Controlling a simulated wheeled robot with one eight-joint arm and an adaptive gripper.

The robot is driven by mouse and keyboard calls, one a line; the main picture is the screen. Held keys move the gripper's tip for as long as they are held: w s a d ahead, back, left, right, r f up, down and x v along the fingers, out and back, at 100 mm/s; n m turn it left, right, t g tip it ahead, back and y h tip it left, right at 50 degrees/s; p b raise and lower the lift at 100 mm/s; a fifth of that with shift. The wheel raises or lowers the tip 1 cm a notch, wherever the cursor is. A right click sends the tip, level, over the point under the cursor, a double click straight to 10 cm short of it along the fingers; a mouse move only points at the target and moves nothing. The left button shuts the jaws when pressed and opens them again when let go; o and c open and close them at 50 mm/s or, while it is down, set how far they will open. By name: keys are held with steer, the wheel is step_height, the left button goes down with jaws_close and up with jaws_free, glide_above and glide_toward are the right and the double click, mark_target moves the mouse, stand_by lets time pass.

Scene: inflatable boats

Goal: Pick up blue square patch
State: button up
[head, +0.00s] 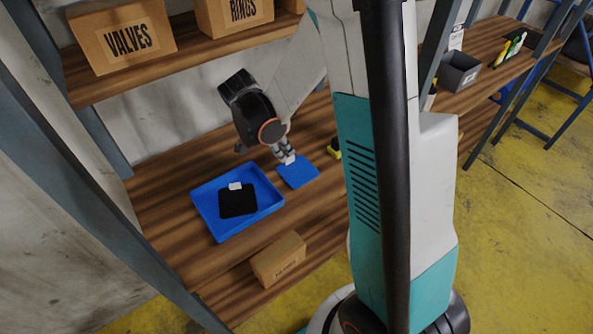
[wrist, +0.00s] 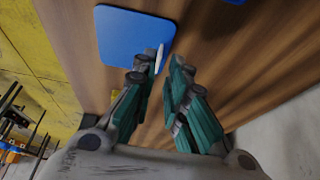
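The blue square patch (head: 300,174) lies flat on the wooden shelf, to the right of the blue tray. It also shows in the wrist view (wrist: 130,38), with a small white tab (wrist: 160,58) standing up at its edge. My gripper (head: 287,158) is over the patch's near-tab edge, pointing down. In the wrist view my gripper (wrist: 163,66) has its two fingers apart, with the tab at the gap between the fingertips, closer to the left finger. Whether a finger touches the tab, I cannot tell.
The blue tray (head: 207,221) holds a black patch (head: 238,203) with a white tab. A yellow and black item (head: 334,149) lies just beyond the blue patch. A small cardboard box (head: 279,260) sits on the level below. Boxes marked VALVES (head: 124,37) and RINGS (head: 235,14) stand on the shelf above.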

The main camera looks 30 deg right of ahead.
mark_target(298, 168)
steer(key=b+x, duration=0.1)
steer(key=x, duration=0.3)
steer(key=shift+d+f, duration=0.1)
steer(key=shift+d, duration=0.1)
steer(key=shift+s, duration=0.1)
jaws_close()
steer(key=shift+r, duration=0.25)
